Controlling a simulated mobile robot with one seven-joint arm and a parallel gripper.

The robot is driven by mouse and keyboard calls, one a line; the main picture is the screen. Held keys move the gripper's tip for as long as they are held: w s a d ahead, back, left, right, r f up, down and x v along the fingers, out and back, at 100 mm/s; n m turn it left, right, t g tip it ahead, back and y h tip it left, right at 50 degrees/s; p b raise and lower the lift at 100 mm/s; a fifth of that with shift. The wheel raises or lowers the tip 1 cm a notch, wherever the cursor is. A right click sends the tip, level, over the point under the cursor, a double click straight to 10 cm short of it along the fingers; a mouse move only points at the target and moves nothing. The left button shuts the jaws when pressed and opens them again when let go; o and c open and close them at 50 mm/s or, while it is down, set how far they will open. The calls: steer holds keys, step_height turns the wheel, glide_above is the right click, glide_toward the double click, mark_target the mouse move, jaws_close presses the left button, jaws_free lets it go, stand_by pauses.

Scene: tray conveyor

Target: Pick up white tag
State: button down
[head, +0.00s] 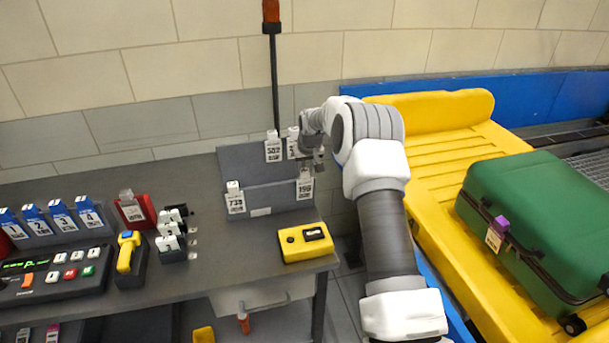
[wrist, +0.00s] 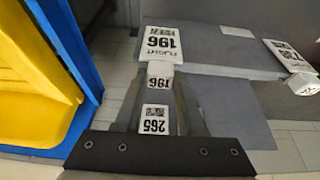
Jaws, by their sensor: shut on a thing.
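The white tag numbered 196 (head: 305,190) is at the right end of the lower row of the grey rack. In the wrist view, its face (wrist: 160,42) and its white top tab (wrist: 160,68) show, the tab at my fingertips. My gripper (head: 313,164) reaches down from the right and is shut on this tag's top. The tag looks upright and still against the rack. A tab marked 265 (wrist: 155,118) shows between my fingers, nearer the palm. A white tag numbered 738 (head: 235,203) hangs left in the lower row.
Two more white tags, one left (head: 273,151) and one right (head: 292,148), hang close by in the upper row. A yellow box (head: 306,243) stands in front of the rack. A yellow tray (head: 440,125) with a green suitcase (head: 545,215) is at the right.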

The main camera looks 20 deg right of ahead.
steer(key=r, duration=0.6)
steer(key=shift+s+r+b, duration=0.1)
steer(key=shift+s+b, duration=0.1)
steer(key=shift+b, duration=0.15)
steer(key=s+b, duration=0.2)
steer(key=s, duration=1.2)
steer(key=shift+b, duration=0.3)
step_height(320, 180, up, 6)
steer(key=p, duration=0.4)
steer(key=shift+r, duration=0.2)
